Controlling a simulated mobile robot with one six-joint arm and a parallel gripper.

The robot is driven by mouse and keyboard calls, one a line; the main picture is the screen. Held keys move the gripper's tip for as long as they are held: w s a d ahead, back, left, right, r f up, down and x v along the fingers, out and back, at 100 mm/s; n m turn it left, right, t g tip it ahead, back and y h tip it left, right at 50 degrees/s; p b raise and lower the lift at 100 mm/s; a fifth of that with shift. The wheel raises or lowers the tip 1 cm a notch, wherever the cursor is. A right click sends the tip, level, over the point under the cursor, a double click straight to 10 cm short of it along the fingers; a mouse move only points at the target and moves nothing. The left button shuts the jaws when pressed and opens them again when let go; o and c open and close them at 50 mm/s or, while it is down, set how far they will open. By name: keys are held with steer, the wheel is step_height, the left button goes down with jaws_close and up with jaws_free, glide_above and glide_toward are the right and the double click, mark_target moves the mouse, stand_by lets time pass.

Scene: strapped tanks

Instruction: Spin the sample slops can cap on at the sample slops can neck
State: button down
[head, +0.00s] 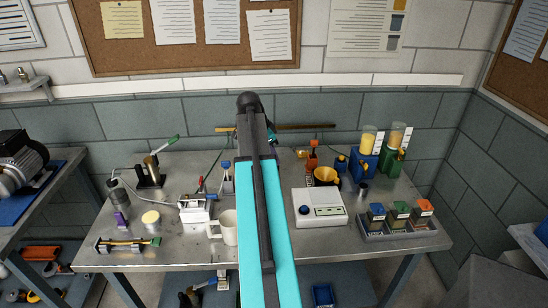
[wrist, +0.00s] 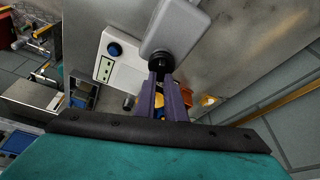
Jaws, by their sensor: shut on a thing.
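In the wrist view a pale grey can (wrist: 178,24) shows beyond my fingers, and I take it for the sample slops can. My gripper (wrist: 162,75) has its two purple fingers pointing at the can's near end. A round black piece, seemingly the cap (wrist: 160,60), sits at the fingertips against that end, and the jaws are shut on it. The neck itself is hidden, so I cannot tell whether the cap is seated or straight. In the head view my arm covers the can, cap and fingertips.
The white scale (head: 320,207) stands right of my arm, the white mug (head: 228,228) left. Bare tabletop shows at left front (head: 190,250).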

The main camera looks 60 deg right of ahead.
steer(key=shift+m, duration=0.5)
steer(key=shift+m+g+y, duration=0.4)
steer(key=shift+m, duration=0.6)
steer(key=c, duration=1.7)
jaws_free()
steer(key=shift+c, duration=0.2)
steer(key=shift+r, duration=0.1)
steer(key=p+v, duration=0.3)
steer(key=v, duration=0.4)
steer(key=shift+r, duration=0.35)
steer(key=shift+w+a, duration=0.1)
steer(key=o, duration=0.6)
steer(key=shift+c, duration=0.2)
